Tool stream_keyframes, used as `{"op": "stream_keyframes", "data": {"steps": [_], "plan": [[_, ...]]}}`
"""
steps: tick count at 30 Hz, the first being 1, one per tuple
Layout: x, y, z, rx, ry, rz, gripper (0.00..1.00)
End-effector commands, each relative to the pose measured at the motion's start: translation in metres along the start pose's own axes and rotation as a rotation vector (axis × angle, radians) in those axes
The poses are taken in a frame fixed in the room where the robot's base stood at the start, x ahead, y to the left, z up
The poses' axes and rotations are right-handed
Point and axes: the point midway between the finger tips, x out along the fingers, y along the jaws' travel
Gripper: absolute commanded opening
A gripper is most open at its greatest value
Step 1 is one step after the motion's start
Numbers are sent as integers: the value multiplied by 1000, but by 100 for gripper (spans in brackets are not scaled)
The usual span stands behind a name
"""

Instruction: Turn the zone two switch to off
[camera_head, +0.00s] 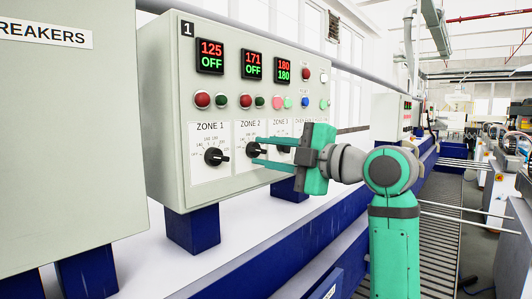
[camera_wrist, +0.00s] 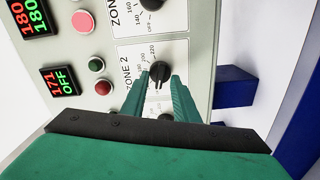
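The zone two switch (camera_head: 251,149) is a black rotary knob on a white dial plate marked ZONE 2, on the grey control panel. In the wrist view the knob (camera_wrist: 160,71) shows between and just beyond my green fingertips. My gripper (camera_head: 257,151) is open, its fingers level with the knob and pointing at the panel; it also shows in the wrist view (camera_wrist: 160,80). I cannot tell whether the fingers touch the knob. The knob's pointer setting is hard to read. The zone two display (camera_head: 252,66) reads 171 and OFF.
The zone one knob (camera_head: 215,157) is close on the left. The zone three knob (camera_head: 283,149) is partly behind my gripper. Red and green buttons (camera_head: 203,99) line the panel above the dials. A breaker cabinet (camera_head: 60,140) stands at the left.

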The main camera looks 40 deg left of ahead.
Motion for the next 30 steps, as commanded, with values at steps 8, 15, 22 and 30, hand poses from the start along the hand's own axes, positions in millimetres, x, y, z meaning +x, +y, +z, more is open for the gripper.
{"op": "stream_keyframes", "data": {"steps": [8,15,22,30], "plan": [[-37,0,1,0,-3,3,27],[-81,0,1,0,-3,1,27],[-104,0,0,0,-2,0,27],[-107,0,0,0,0,0,27]]}}
